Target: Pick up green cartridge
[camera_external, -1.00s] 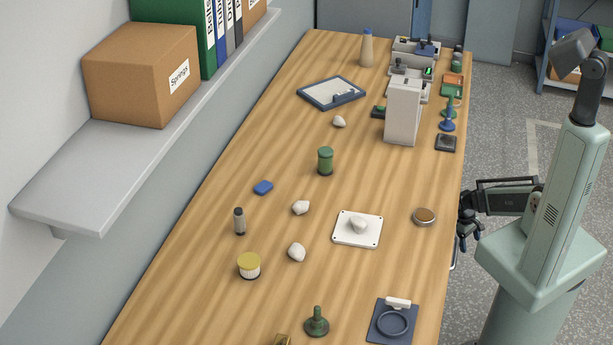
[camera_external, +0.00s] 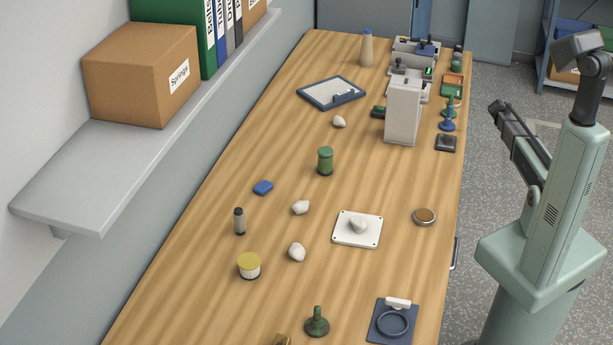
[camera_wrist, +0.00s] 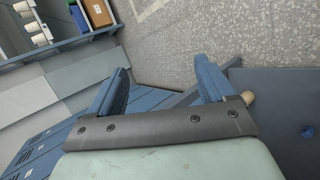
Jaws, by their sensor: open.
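A green cylinder with dark end bands (camera_external: 325,161), which looks like the green cartridge, stands upright on the wooden table in the external view. It is around the middle of the table's length and is not in the wrist view. My gripper (camera_wrist: 163,82) shows in the wrist view with its two blue fingers spread wide and nothing between them. I cannot clearly make out the fingers there.
A tall pale box (camera_external: 402,112) stands behind and right of the cylinder. Bare wood surrounds the cylinder.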

